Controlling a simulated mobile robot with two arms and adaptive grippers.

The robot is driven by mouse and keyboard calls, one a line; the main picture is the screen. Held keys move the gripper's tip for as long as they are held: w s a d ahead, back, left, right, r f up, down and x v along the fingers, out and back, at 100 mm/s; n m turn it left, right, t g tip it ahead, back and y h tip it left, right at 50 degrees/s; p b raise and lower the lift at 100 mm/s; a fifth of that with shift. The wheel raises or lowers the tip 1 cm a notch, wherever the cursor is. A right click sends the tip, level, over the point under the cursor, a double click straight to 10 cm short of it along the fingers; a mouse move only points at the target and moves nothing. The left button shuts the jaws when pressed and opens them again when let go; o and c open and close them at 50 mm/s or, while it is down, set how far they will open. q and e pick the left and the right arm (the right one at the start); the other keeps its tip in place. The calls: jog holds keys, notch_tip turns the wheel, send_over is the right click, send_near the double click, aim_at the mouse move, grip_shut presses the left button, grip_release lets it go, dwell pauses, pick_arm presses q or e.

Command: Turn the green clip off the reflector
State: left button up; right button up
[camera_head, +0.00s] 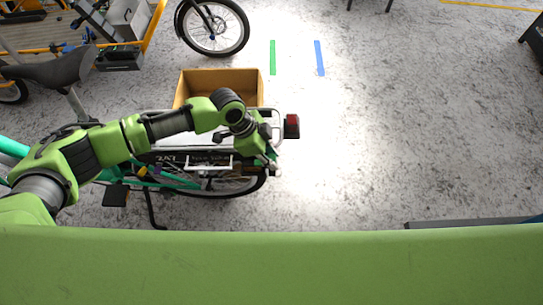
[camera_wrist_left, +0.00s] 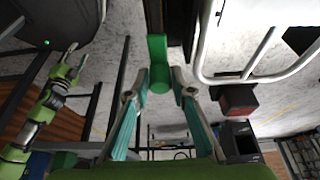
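A small green clip (camera_wrist_left: 158,62) stands between the fingertips of my left gripper (camera_wrist_left: 161,76) in the left wrist view. The two teal-padded fingers are open around the clip, with a thin gap at each side. In the head view, my left gripper (camera_head: 268,158) is at the rear of the bike and the clip is hidden. The red reflector (camera_head: 291,124) sticks out at the rear of the rack; a dark red block in the wrist view (camera_wrist_left: 237,99) looks like it. My right gripper (camera_wrist_left: 72,57) shows at the left of the wrist view, fingers apart and empty.
The bike's silver rack tube (camera_head: 276,124) is close beside my left gripper; it also curves through the wrist view (camera_wrist_left: 203,50). A cardboard box (camera_head: 222,80) sits behind my arm.

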pick_arm(q)
grip_shut()
jog(key=shift+r+n+p, duration=0.15)
jog(key=shift+n+p, duration=0.15)
jog(key=shift+p, duration=0.35)
jog(key=n+t+p, duration=0.1)
jog(key=n+p, duration=0.2)
jog(key=p, duration=0.1)
jog(key=n+t+y+p, duration=0.1)
jog(key=n+p, duration=0.2)
jog(key=p, duration=0.1)
jog(key=n+t+p, duration=0.1)
jog(key=n+p, duration=0.3)
jog(key=shift+s+d+r+y, duration=0.1)
jog(key=shift+y, duration=0.2)
jog(key=n+y+p, duration=0.1)
jog(key=n+p, duration=0.1)
jog(key=n, duration=0.1)
jog(key=shift+n+t, duration=0.4)
jog(key=shift+f+n+y+p, duration=0.2)
jog(key=shift+n+y+p, duration=0.4)
jog(key=shift+n, duration=1.2)
jog(key=shift+w, duration=0.2)
